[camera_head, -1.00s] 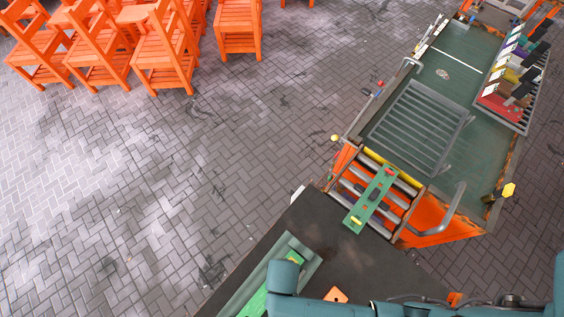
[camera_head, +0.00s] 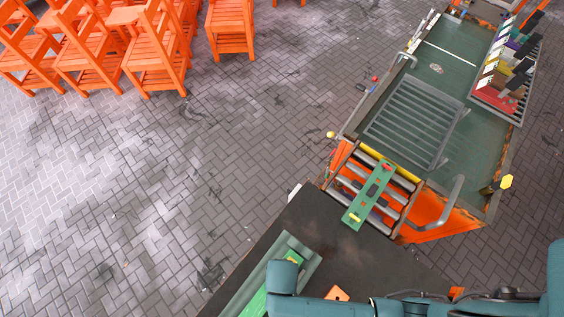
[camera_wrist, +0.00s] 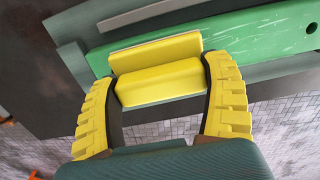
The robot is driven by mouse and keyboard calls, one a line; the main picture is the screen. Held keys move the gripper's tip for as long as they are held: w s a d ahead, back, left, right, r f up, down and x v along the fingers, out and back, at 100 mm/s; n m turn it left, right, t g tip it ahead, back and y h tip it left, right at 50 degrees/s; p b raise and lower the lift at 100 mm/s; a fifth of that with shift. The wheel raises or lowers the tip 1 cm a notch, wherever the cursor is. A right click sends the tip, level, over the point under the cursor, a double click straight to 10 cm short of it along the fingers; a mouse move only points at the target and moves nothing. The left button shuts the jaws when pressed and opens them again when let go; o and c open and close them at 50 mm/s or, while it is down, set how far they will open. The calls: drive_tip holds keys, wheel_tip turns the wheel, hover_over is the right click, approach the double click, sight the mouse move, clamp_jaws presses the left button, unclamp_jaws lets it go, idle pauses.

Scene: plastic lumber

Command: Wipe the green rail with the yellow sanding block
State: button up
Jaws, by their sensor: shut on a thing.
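The green rail (camera_wrist: 250,38) crosses the top of the wrist view, with pale scuffs on its face and a dark hole near its right end. It lies in a grey-green holder (camera_wrist: 72,50); rail (camera_head: 256,303) and holder (camera_head: 306,270) also show in the head view, partly behind my arm. The yellow sanding block (camera_wrist: 158,83) is between the yellow fingers of my gripper (camera_wrist: 160,76), which is shut on it. The block overlaps the rail in the wrist view; whether it touches the rail I cannot tell. My arm hides most of the gripper in the head view.
The dark bench top (camera_head: 330,232) has bare room beyond the holder, and an orange piece (camera_head: 337,293) lies near my arm. A green board (camera_head: 368,197) lies across rollers on the orange-framed conveyor (camera_head: 465,85). Orange chairs (camera_head: 155,50) stand far left.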

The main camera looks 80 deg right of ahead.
drive_tip(key=shift+f+b, duration=0.35)
drive_tip(key=shift+f, duration=0.4)
drive_tip(key=shift+a, duration=0.1)
